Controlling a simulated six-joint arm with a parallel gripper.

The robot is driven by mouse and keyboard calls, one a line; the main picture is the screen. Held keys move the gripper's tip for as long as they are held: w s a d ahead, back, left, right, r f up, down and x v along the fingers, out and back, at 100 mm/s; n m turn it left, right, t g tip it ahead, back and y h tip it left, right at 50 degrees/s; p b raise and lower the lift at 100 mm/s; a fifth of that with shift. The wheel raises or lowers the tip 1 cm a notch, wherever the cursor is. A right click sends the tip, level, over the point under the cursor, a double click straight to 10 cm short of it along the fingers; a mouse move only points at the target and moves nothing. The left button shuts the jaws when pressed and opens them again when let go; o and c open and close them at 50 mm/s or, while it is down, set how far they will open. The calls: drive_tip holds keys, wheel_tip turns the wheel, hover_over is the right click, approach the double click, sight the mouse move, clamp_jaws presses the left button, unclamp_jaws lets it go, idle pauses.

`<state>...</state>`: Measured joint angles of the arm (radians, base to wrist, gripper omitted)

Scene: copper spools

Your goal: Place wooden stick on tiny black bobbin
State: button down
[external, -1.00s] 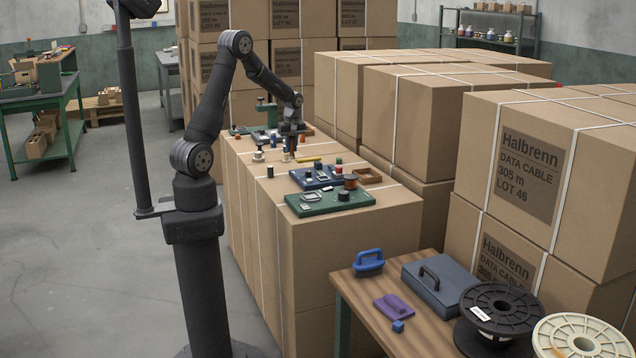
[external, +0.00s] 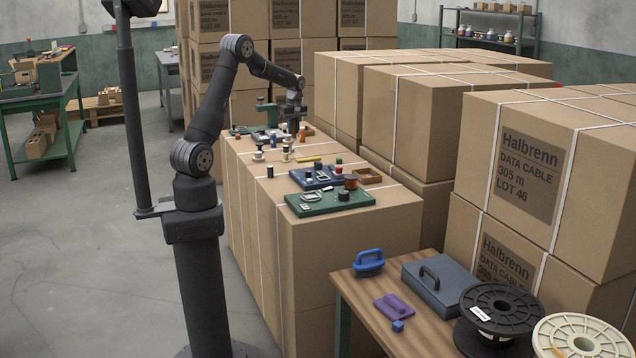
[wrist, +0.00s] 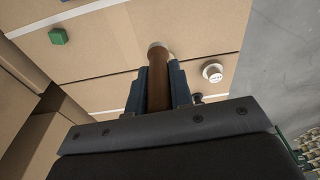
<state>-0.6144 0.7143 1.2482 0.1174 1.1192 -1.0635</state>
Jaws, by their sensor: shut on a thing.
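In the wrist view my gripper (wrist: 157,92) is shut on a brown wooden stick (wrist: 158,80), which points out past the fingertips. A pale, rounded shape shows at its far end; I cannot tell whether it is the stick's tip or something behind it. In the external view my gripper (external: 293,128) is above the far part of the carton top, and the stick is too small to make out. A small black bobbin (external: 270,172) stands upright on the near-left carton edge, apart from my gripper. Another small dark spool (external: 343,196) is on the green tray.
A green tray (external: 310,208) and a blue tray (external: 300,183) with small parts lie nearer on the cartons. A white spool (wrist: 212,73) and a green block (wrist: 58,36) stand in the wrist view. Tall cartons (external: 345,120) rise to the right.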

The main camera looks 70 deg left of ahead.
drive_tip(key=s+a+r, duration=0.1)
drive_tip(key=a, duration=0.8)
drive_tip(key=s+a+r, duration=0.2)
drive_tip(key=a, duration=0.6)
drive_tip(key=shift+n, duration=0.5)
drive_tip(key=s+a+f, duration=0.1)
drive_tip(key=a+f, duration=0.1)
drive_tip(key=a, duration=0.2)
drive_tip(key=s+a+f, duration=0.2)
drive_tip(key=a+f, duration=0.1)
drive_tip(key=s+a+f, duration=0.2)
drive_tip(key=a, duration=0.2)
drive_tip(key=shift+s+a+f, duration=0.15)
drive_tip(key=shift+a+f, duration=0.15)
drive_tip(key=shift+f, duration=1.9)
drive_tip(key=shift+f, duration=0.2)
drive_tip(key=c, duration=1.3)
unclamp_jaws()
drive_tip(key=shift+r, duration=0.1)
